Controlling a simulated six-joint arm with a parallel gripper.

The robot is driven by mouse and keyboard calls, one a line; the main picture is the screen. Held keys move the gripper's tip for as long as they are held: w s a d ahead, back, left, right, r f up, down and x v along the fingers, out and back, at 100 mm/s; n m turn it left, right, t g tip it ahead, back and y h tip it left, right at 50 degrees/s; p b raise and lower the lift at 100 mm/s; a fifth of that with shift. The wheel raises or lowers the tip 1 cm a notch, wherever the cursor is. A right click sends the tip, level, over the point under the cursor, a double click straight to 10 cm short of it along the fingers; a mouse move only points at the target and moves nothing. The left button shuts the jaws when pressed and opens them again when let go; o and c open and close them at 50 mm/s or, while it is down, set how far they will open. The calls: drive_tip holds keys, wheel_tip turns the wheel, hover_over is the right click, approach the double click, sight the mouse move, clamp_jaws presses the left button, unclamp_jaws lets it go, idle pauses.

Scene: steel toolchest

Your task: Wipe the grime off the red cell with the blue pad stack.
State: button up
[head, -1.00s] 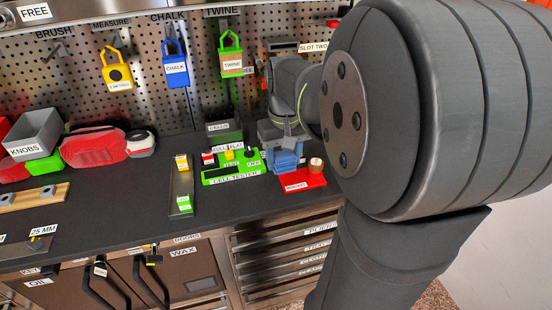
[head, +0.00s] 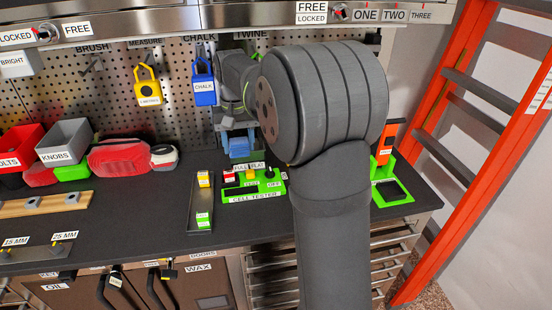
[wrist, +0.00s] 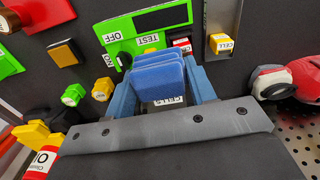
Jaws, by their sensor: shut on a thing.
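My gripper (wrist: 165,95) is shut on the blue pad stack (wrist: 158,84), which sits between its blue fingers in the wrist view. In the head view the pad stack (head: 240,148) hangs from my gripper (head: 238,138) just behind the green cell tester (head: 258,190). The red cell (head: 229,176) is at the left end of the tester. In the wrist view the red cell (wrist: 183,46) shows just beyond the pad stack, partly hidden. I cannot make out the grime or whether pad and cell touch.
A narrow metal tray (head: 200,212) with a yellow cell (head: 204,179) and a green cell (head: 203,219) lies left of the tester. A red pouch (head: 120,156) and bins stand farther left. My arm hides the bench right of the tester. An orange ladder (head: 460,130) stands at right.

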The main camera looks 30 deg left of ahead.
drive_tip(key=s+a, duration=0.2)
drive_tip(key=a, duration=0.4)
drive_tip(key=shift+f, duration=4)
drive_tip(key=shift+w+d+f, duration=0.15)
drive_tip(key=shift+w+d, duration=1)
drive_tip(key=shift+w, duration=0.3)
drive_tip(key=shift+c, duration=0.3)
drive_tip(key=shift+s+a, duration=1.3)
drive_tip(key=shift+s, duration=0.2)
wheel_tip(320, 180, up, 8)
drive_tip(key=shift+r, duration=0.2)
drive_tip(key=shift+d, duration=0.1)
